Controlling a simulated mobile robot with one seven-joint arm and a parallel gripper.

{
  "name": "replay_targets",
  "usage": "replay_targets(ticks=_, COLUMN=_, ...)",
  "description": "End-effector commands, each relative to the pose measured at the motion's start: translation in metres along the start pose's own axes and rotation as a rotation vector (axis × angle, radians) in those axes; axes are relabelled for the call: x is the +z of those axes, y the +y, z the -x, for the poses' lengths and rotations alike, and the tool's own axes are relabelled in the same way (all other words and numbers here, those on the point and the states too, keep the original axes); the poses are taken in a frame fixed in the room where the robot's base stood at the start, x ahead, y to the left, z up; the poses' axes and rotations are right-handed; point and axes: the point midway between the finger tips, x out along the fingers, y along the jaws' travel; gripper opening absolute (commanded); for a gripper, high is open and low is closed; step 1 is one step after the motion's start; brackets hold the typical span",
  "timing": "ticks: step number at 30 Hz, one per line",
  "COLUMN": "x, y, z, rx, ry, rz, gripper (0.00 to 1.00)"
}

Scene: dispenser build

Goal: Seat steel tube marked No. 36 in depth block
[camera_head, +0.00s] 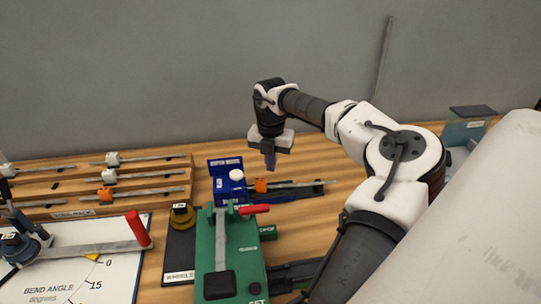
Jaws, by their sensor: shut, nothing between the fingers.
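My gripper (270,163) points down and is shut and empty. It shows above and just right of a blue block (224,185) with white lettering and a white knob. A steel tube (298,185) with an orange collar lies level at the right of the blue block; whether its left end is inside cannot be told. Several more steel tubes (152,175) with white or orange collars lie on a wooden rack (60,210) at the left. I cannot read No. 36 on any tube, nor confirm which block is the depth block.
A green fixture (207,240) with a red handle stands in front of the blue block. A dark wheel tray (182,250) is beside it. A bending tool with a red grip (138,228) lies over the angle board (90,275). Bare wood (330,215) shows right of the green fixture.

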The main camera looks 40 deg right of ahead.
Motion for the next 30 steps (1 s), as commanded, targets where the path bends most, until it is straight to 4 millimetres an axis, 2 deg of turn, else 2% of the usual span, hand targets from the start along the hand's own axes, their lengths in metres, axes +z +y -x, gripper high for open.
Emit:
replay_targets(ticks=1, x=-0.001, y=0.0, z=-0.013, rx=0.0, ry=0.0, rz=0.001, gripper=0.0)
replay_targets(ticks=2, x=-0.007, y=0.0, z=-0.006, rx=0.0, ry=-0.002, rz=0.003, gripper=0.0)
replay_targets(ticks=10, x=-0.035, y=0.0, z=-0.004, rx=0.0, ry=-0.001, rz=0.003, gripper=0.0)
replay_targets(ticks=30, x=-0.046, y=-0.001, z=-0.007, rx=-0.001, ry=-0.003, rz=0.001, gripper=0.0)
